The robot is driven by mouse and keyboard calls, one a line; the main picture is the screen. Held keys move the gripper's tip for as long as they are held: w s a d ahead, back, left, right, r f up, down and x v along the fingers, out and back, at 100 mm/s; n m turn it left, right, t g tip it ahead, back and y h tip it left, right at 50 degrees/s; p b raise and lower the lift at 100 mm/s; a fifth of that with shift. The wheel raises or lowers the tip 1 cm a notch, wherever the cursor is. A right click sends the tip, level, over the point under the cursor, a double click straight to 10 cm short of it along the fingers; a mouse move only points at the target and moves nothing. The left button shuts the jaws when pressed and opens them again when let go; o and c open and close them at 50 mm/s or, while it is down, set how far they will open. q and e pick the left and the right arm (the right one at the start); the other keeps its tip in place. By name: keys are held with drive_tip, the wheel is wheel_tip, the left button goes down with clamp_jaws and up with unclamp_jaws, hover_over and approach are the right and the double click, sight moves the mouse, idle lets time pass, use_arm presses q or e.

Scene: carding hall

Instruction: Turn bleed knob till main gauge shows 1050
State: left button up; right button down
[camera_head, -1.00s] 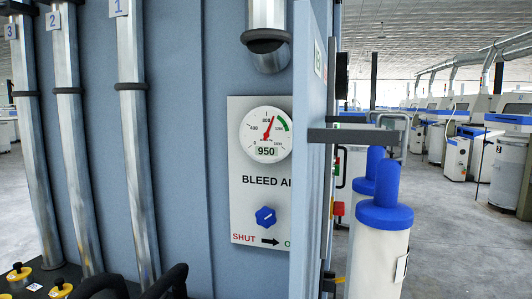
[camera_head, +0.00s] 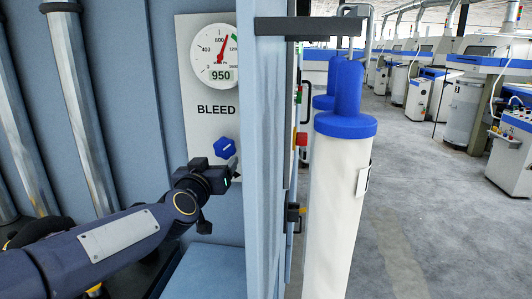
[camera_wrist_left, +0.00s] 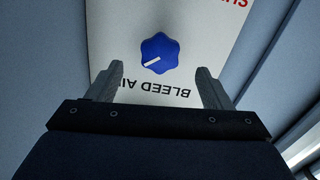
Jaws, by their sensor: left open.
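The blue bleed knob (camera_head: 225,147) sits on a pale panel (camera_head: 205,124), below the round main gauge (camera_head: 216,55). The gauge's digital window reads 950, and its red needle points just right of the top. My left gripper (camera_head: 221,194) is open and empty, just below and in front of the knob, apart from it. In the left wrist view the knob (camera_wrist_left: 160,54) lies ahead, between and beyond the spread fingertips (camera_wrist_left: 160,68), its white mark pointing down-left. The BLEED AIR lettering appears upside down there. My left arm hides the panel's lower label. My right gripper is not visible.
A blue-grey door edge (camera_head: 270,180) with a dark bar (camera_head: 310,27) stands close right of the panel. White cylinders with blue tops (camera_head: 345,125) stand beyond it. Metal pipes (camera_head: 85,115) run down the left wall. Open floor (camera_head: 430,220) lies at right.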

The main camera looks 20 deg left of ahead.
sight(224, 151)
use_arm(q)
drive_tip(key=x, duration=0.8)
drive_tip(key=shift+r, duration=0.15)
drive_tip(key=c, duration=0.9)
